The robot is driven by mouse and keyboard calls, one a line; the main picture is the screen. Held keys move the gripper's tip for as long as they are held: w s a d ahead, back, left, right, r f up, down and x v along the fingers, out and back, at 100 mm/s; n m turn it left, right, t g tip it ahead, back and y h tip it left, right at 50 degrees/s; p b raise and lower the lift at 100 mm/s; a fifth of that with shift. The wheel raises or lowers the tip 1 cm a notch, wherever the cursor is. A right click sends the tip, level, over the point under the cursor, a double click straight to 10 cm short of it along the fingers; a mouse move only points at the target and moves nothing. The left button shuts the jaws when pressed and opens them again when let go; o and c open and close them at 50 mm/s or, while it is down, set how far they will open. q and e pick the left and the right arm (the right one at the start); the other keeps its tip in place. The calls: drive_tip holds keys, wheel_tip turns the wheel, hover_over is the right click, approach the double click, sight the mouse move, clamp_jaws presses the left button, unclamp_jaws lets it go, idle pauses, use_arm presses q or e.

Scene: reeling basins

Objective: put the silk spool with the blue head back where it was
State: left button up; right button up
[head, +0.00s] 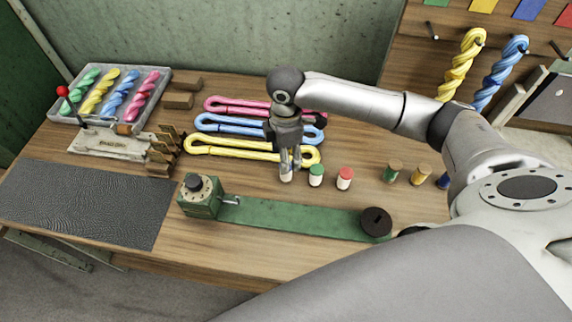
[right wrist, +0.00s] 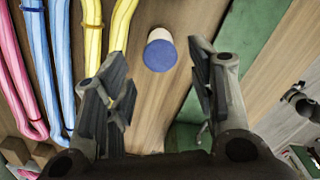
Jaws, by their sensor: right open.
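The silk spool with the blue head (right wrist: 160,52) stands upright on the wooden bench, its white body showing below the head. In the head view the pale body of a spool (head: 287,178) shows under my right gripper (head: 290,160), its head hidden by the fingers. In the right wrist view my right gripper (right wrist: 160,75) is open, with the blue head in the gap between its fingers; I cannot tell how far above it the fingertips are. My left gripper is not in view.
A green-headed spool (head: 316,175) and a red-headed spool (head: 345,178) stand close by on the right. More spools, including a brown-headed one (head: 420,173), stand further right. Folded yellow skeins (head: 250,150) lie behind. A green machine base (head: 300,217) runs along the front.

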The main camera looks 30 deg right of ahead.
wheel_tip(320, 180, up, 6)
drive_tip(key=shift+r+b, duration=0.2)
drive_tip(key=shift+b, duration=0.2)
drive_tip(key=shift+f, duration=0.1)
